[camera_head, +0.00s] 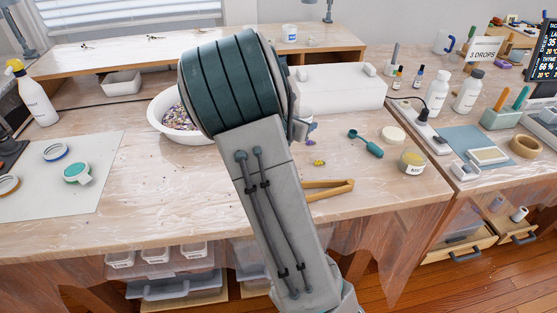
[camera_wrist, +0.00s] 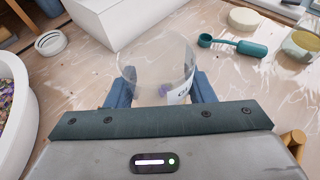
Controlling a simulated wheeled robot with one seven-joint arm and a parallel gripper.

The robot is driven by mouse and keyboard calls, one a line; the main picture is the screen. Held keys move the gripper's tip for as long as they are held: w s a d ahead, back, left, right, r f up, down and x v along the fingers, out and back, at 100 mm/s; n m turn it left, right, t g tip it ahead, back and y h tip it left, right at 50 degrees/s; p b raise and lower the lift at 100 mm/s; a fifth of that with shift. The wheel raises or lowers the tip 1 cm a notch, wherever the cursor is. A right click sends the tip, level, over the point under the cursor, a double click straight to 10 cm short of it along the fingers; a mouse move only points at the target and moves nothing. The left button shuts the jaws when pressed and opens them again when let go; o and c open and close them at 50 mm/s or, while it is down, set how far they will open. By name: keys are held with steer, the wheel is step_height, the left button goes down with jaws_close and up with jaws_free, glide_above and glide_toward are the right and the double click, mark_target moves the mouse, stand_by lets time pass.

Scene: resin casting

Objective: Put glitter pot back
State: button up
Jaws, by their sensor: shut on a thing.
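My gripper (camera_wrist: 163,84) is shut on a clear pot (camera_wrist: 158,58) with a white label on its right side, in the wrist view. A little purple shows through its wall. I take it for the glitter pot, though its contents are hard to make out. The pot is between the two blue fingers, above or at the wooden bench top; I cannot tell whether it touches. In the head view my arm hides most of the gripper and the pot. Another labelled jar (camera_head: 411,163), yellowish inside, stands to the right; it also shows in the wrist view (camera_wrist: 300,44).
A white bowl of coloured flakes (camera_head: 158,118) is left of my arm. A white box (camera_head: 340,92) stands behind the gripper. A teal scoop (camera_head: 367,145), a cream disc (camera_head: 392,134) and wooden tongs (camera_head: 330,188) lie to the right. Bare bench lies between the scoop and tongs.

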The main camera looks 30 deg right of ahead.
steer(key=a+f, duration=0.1)
steer(key=a, duration=0.1)
steer(key=a+f, duration=0.2)
steer(key=a, duration=0.1)
steer(key=a+f, duration=0.1)
steer(key=a, duration=0.1)
steer(key=shift+s+a+f, duration=0.3)
steer(key=shift+s+a, duration=0.1)
steer(key=shift+a+f, duration=0.1)
steer(key=shift+f, duration=0.15)
steer(key=shift+f+b, duration=0.55)
steer(key=shift+f, duration=1.3)
steer(key=shift+f, duration=0.2)
steer(key=o, duration=1)
steer(key=shift+r, duration=0.1)
steer(key=shift+c, duration=0.2)
